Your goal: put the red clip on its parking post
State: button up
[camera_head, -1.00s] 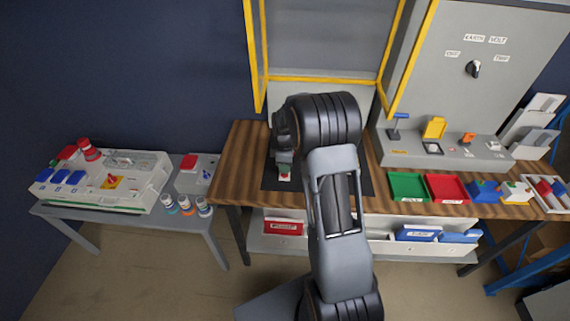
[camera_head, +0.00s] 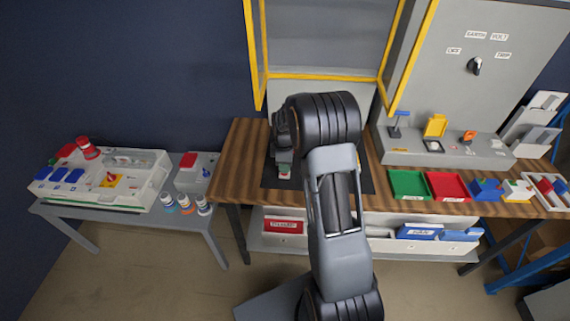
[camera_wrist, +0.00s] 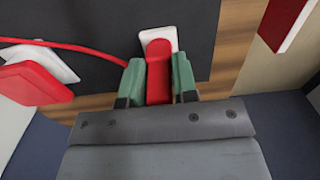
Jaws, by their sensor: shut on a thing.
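The red clip (camera_wrist: 158,72) is between the green-padded fingers of my gripper (camera_wrist: 158,85) in the wrist view, and the gripper is shut on it. A white piece (camera_wrist: 158,35) shows just beyond the clip's far end; I cannot tell whether it touches the clip or is part of it. In the head view my gripper (camera_head: 284,171) is low over the dark mat (camera_head: 270,181), and my arm covers much of the area. The clip is too small to make out there. I cannot pick out the parking post with certainty in either view.
A red cable (camera_wrist: 75,46) runs across the mat towards the gripper. A red block with a white plate (camera_wrist: 35,82) lies at left in the wrist view. Green (camera_head: 408,185) and red (camera_head: 447,187) trays stand right on the wooden bench (camera_head: 240,150). A yellow frame rises behind.

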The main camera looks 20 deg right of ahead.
jog(key=o, duration=1)
jog(key=shift+c, duration=0.2)
notch_tip(320, 180, up, 14)
jog(key=shift+b, duration=0.3)
jog(key=shift+f, duration=0.1)
jog(key=s+a+m+t, duration=0.1)
jog(key=s+a+m, duration=0.2)
jog(key=s, duration=0.4)
jog(key=s+a+r+m+t, duration=0.1)
jog(key=s+a+m, duration=0.3)
jog(key=s, duration=0.3)
jog(key=s+a+r+m+t, duration=0.1)
jog(key=s+a+m, duration=0.3)
jog(key=s, duration=0.4)
jog(key=shift+m+t, duration=0.4)
